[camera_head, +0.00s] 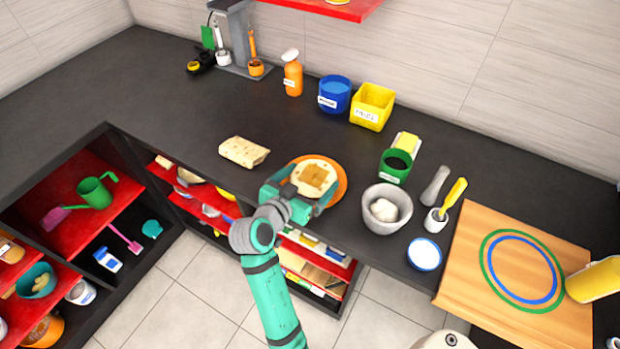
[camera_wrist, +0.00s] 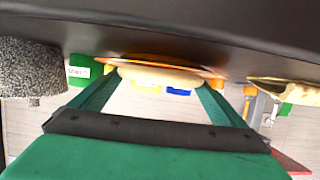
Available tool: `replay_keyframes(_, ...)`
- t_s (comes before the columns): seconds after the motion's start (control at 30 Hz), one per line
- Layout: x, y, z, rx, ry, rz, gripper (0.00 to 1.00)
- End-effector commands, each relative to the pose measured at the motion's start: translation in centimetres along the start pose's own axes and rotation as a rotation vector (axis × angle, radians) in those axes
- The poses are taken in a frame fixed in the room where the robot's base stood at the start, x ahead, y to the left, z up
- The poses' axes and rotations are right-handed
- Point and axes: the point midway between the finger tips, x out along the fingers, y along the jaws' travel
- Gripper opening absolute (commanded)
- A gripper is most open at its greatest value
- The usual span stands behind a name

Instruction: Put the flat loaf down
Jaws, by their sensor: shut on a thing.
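The flat loaf (camera_head: 316,173) is round and pale, with a browner square patch on top. My gripper (camera_head: 303,186) is shut on it, with a green finger on each side. The loaf lies flat over an orange plate (camera_head: 341,181) on the dark counter. In the wrist view the loaf (camera_wrist: 160,76) sits between the fingers, right against the orange plate (camera_wrist: 140,62). I cannot tell whether its full weight rests on the plate.
A pale bread slab (camera_head: 244,152) lies to the left. A green container (camera_head: 395,166) and a grey bowl (camera_head: 387,208) with a white lump stand to the right. Blue (camera_head: 335,94) and yellow (camera_head: 372,106) containers stand behind. The counter at far left is clear.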

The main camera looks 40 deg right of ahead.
Motion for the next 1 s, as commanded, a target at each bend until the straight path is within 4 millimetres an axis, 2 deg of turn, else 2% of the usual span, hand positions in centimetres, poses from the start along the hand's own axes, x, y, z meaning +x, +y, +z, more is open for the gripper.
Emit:
replay_keyframes(0.03, 0.0, 0.0, 0.1, -0.001, 0.0, 0.0, 0.69)
replay_keyframes(0.07, 0.1, 0.0, 0.1, 0.0, 0.0, 0.0, 0.99)
replay_keyframes(0.37, 0.0, 0.0, -0.1, 0.0, 0.0, 0.0, 1.0)
replay_keyframes(0.47, -0.8, -0.1, -0.2, -0.001, 0.0, -0.002, 1.0)
replay_keyframes(1.0, -10.4, -0.1, -0.2, -0.001, 0.0, -0.002, 1.0)
